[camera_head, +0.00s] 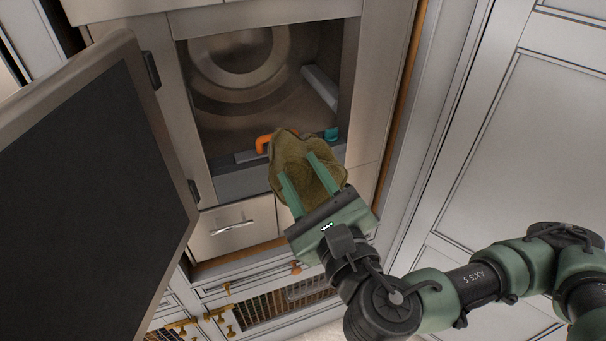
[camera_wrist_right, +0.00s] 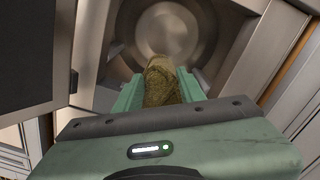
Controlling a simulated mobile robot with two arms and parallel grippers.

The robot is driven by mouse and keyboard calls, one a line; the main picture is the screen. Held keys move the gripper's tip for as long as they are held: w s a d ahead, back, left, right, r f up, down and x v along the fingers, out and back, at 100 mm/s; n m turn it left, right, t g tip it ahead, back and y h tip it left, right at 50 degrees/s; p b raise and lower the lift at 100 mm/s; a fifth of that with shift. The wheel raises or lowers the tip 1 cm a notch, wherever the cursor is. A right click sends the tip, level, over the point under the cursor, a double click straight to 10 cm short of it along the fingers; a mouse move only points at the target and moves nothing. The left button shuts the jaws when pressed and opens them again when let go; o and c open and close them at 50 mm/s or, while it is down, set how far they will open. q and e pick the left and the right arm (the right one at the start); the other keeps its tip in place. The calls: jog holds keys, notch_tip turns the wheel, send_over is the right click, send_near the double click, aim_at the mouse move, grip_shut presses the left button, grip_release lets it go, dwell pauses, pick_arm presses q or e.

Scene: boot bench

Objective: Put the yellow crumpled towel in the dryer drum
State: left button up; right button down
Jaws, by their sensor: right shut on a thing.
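The yellow crumpled towel (camera_head: 290,152) is olive-yellow and bunched up. My right gripper (camera_head: 309,174) is shut on it and holds it in front of the open dryer drum (camera_head: 245,65). In the right wrist view the towel (camera_wrist_right: 161,82) sits between the two green fingers (camera_wrist_right: 160,90), with the round back of the drum (camera_wrist_right: 165,25) beyond it. In the head view the towel overlaps the lower front edge of the opening; I cannot tell how far in it reaches. My left gripper is not in view.
The dark door (camera_head: 95,190) stands open on the left. An orange thing (camera_head: 263,143) and a teal thing (camera_head: 331,134) show at the lower front of the opening, beside the towel. A drawer (camera_head: 230,228) is below. A panelled white door (camera_head: 510,130) stands at the right.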

jog(key=shift+b+x, duration=1.6)
jog(key=shift+b, duration=0.45)
jog(key=b+x, duration=0.1)
jog(key=x, duration=3.4)
jog(key=shift+w+a, duration=0.2)
jog(key=shift+f, duration=0.1)
jog(key=shift+f+b, duration=2)
jog(key=shift+f, duration=0.9)
jog(key=c, duration=1.3)
grip_release()
jog(key=shift+f, duration=0.1)
jog(key=o, duration=0.5)
jog(key=shift+o, duration=0.2)
